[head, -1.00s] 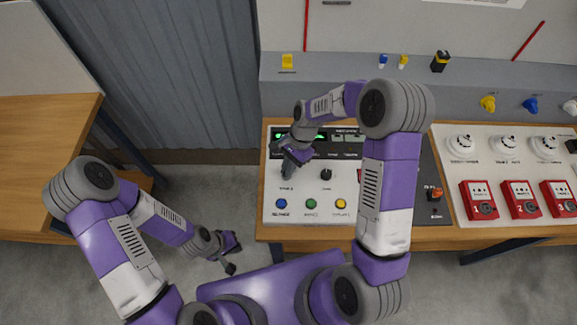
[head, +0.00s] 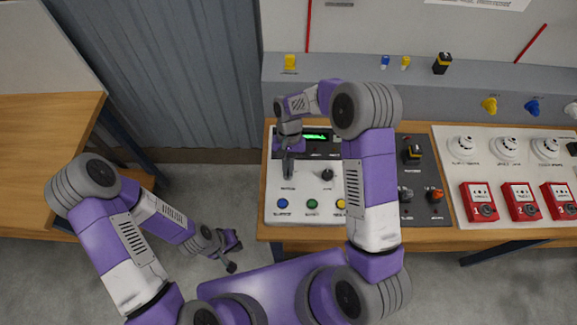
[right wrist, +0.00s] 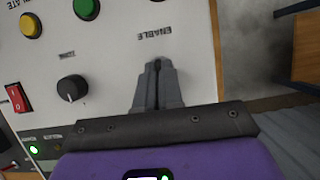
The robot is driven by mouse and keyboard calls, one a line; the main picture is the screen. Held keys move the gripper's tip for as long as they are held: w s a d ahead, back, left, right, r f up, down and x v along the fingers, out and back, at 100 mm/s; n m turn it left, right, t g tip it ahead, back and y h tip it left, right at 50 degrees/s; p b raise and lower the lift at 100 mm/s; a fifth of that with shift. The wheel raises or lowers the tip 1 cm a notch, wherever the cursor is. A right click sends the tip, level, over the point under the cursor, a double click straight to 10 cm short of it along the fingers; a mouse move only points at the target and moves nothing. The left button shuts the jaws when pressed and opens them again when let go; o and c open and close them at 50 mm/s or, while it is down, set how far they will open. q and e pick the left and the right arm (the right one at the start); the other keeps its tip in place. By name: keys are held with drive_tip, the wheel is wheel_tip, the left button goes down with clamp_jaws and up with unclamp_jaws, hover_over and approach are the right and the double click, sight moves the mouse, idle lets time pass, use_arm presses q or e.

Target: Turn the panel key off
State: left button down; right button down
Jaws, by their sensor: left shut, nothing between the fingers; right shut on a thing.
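The white control panel (head: 306,185) lies on the wooden bench left of the middle in the head view. My right gripper (head: 288,174) reaches down to its left part. In the right wrist view, my right gripper's fingers (right wrist: 154,66) are shut at the panel, beside the ENABLE label (right wrist: 158,34). The panel key between them is almost wholly hidden, so its angle cannot be read. My left gripper (head: 231,267) is shut and empty, low over the floor at the left.
A black knob (right wrist: 72,88) is beside the key spot. Blue (head: 283,203), green (head: 312,203) and yellow buttons line the panel's front. A red rocker switch (right wrist: 17,98) and lit green lamp (right wrist: 34,149) show in the wrist view. Red call boxes (head: 480,201) stand right.

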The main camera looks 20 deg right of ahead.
drive_tip(key=shift+n, duration=0.3)
drive_tip(key=c, duration=1.3)
unclamp_jaws()
drive_tip(key=shift+r, duration=0.1)
drive_tip(key=v, duration=0.7)
drive_tip(key=shift+w+r, duration=0.1)
drive_tip(key=shift+r, duration=0.15)
